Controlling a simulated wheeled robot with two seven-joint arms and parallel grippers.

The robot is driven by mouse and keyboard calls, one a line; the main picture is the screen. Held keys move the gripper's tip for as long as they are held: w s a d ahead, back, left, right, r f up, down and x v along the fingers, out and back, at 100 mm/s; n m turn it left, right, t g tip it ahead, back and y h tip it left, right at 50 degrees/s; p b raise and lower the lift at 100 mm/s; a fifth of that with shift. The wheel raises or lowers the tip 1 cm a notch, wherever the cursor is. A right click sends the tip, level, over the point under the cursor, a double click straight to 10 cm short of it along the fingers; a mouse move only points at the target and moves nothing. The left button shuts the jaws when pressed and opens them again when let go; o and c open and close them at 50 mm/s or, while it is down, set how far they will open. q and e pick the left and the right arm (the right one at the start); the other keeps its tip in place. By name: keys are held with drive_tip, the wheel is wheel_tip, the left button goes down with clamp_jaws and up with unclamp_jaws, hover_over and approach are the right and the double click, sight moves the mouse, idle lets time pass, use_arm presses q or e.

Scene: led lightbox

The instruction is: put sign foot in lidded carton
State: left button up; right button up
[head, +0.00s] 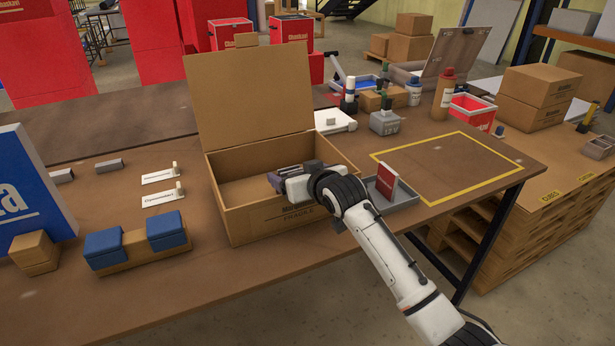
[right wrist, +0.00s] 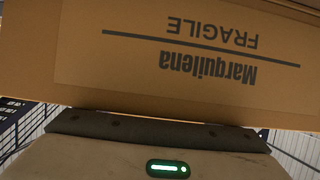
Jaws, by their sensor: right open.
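The lidded carton (head: 265,218) stands open on the brown table, its lid (head: 248,98) raised at the back. My right gripper (head: 292,174) reaches over the carton's front right part from the right, jaws open. A dark greyish item shows at its fingers, partly hidden; I cannot tell whether it is a finger or a loose thing. Two small grey blocks, one farther right (head: 109,165) and one at the left (head: 62,176), lie left of the carton and look like sign feet. The right wrist view shows printed carton board (right wrist: 200,50); no fingertips show there. My left gripper is out of view.
A wooden block with blue pads (head: 136,248) and a blue panel (head: 30,190) stand at the left. Two white label cards (head: 163,175) lie nearby. A grey tray (head: 402,194) with a red box (head: 387,180) is right of the carton. A yellow-outlined area (head: 440,165) is clear.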

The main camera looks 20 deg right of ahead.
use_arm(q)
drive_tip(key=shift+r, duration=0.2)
use_arm(e)
drive_tip(key=v, duration=1.1)
drive_tip(key=shift+s+r, duration=0.25)
drive_tip(key=shift+s, duration=0.05)
